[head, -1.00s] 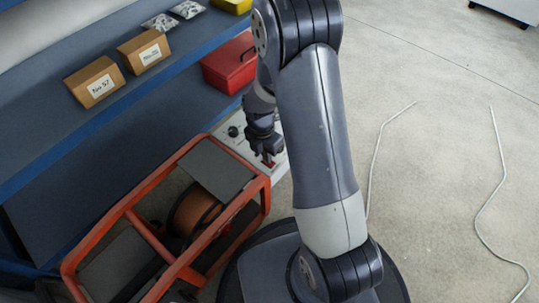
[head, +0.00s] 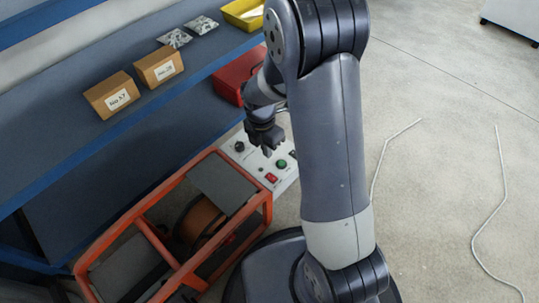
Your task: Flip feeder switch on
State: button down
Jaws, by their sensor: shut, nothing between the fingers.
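The wire feeder is an orange tube frame (head: 172,189) with a spool inside, low beside the blue shelf. Its light grey control panel (head: 258,171) faces up at the frame's right end. A red rocker switch (head: 271,178) sits near the panel's front edge, with a green button (head: 282,164) above it and a black knob (head: 239,146) to the left. Which way the rocker is tipped is too small to tell. My gripper (head: 269,151) is shut and empty, pointing down above the panel, apart from the red switch. My arm hides the panel's right end.
The blue shelf holds two labelled cardboard boxes (head: 112,95), clear bags (head: 175,38), a yellow bin (head: 244,14) and a red box (head: 236,76) close behind my gripper. Pale cables (head: 503,190) lie on the open concrete floor at right.

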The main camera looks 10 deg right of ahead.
aim_at(274, 179)
notch_tip(274, 179, up, 3)
jog(key=shift+w+a+p, duration=0.15)
jog(key=shift+p, duration=0.15)
jog(key=s+b, duration=0.1)
jog(key=b, duration=0.1)
jog(key=shift+s+d+b, duration=0.1)
jog(key=shift+d+b, duration=0.2)
jog(key=shift+d, duration=0.1)
jog(key=f+b, duration=0.2)
jog(key=f, duration=0.2)
jog(key=s+f+b, duration=0.1)
jog(key=f+b, duration=0.1)
jog(key=f, duration=0.3)
jog(key=d+f+b, duration=0.1)
jog(key=f+b, duration=0.1)
jog(key=f, duration=0.2)
jog(key=shift+s+f, duration=0.15)
jog(key=shift+f, duration=0.3)
jog(key=shift+s, duration=0.1)
